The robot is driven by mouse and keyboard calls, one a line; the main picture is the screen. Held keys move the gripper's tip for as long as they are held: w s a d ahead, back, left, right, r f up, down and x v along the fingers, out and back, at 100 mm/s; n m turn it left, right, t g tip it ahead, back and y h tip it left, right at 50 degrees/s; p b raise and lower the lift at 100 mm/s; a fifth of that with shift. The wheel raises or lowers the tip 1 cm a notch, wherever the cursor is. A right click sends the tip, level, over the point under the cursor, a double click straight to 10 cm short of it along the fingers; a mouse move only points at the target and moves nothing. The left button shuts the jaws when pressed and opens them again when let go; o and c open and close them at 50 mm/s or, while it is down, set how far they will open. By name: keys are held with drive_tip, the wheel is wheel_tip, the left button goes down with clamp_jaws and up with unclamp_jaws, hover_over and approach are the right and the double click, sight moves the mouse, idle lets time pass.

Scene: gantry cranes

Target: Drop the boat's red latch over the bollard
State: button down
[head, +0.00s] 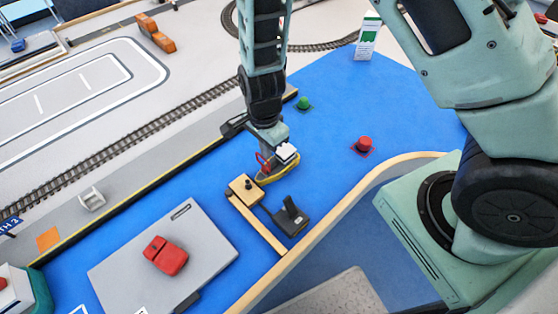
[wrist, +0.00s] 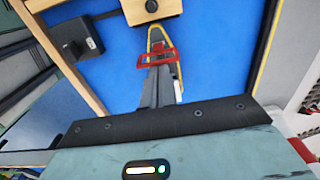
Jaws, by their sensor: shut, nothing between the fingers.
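The small boat (head: 272,180) has a yellow hull and a white top, and floats on the blue surface beside a wooden jetty (head: 235,190). Its yellow bow (wrist: 154,36) points at the jetty in the wrist view. The red latch (head: 263,162) is a frame at the bow end; in the wrist view the latch (wrist: 141,62) stands just beyond my fingertips. The black bollard (head: 248,184) stands on the jetty's end block, with the latch apart from it. My gripper (wrist: 159,72) is shut and empty over the boat. Whether it touches the latch, I cannot tell.
A black bracket-like block (head: 291,216) stands beside the jetty arm. A green buoy (head: 304,103) and a red buoy (head: 364,144) are farther back. A grey platform with a red object (head: 166,255) lies front left. A curved wooden rim (head: 345,198) bounds the water.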

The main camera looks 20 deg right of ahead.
drive_tip(key=shift+s+a+p, duration=0.15)
drive_tip(key=shift+a+p, duration=0.05)
drive_tip(key=shift+a, duration=0.35)
drive_tip(key=shift+s+a+p, duration=0.15)
drive_tip(key=shift+a+p, duration=0.05)
drive_tip(key=shift+a, duration=0.45)
drive_tip(key=shift+s+a+f, duration=0.3)
drive_tip(key=shift+a+f, duration=0.15)
drive_tip(key=shift+a, duration=0.3)
drive_tip(key=shift+s+a+f, duration=0.25)
drive_tip(key=shift+a+f, duration=0.2)
drive_tip(key=shift+a, duration=0.3)
wheel_tip(320, 180, up, 10)
drive_tip(key=a+p, duration=0.2)
drive_tip(key=p, duration=0.8)
drive_tip(key=shift+s+a+p, duration=0.3)
drive_tip(key=shift+s+a, duration=0.1)
drive_tip(key=shift+s, duration=0.05)
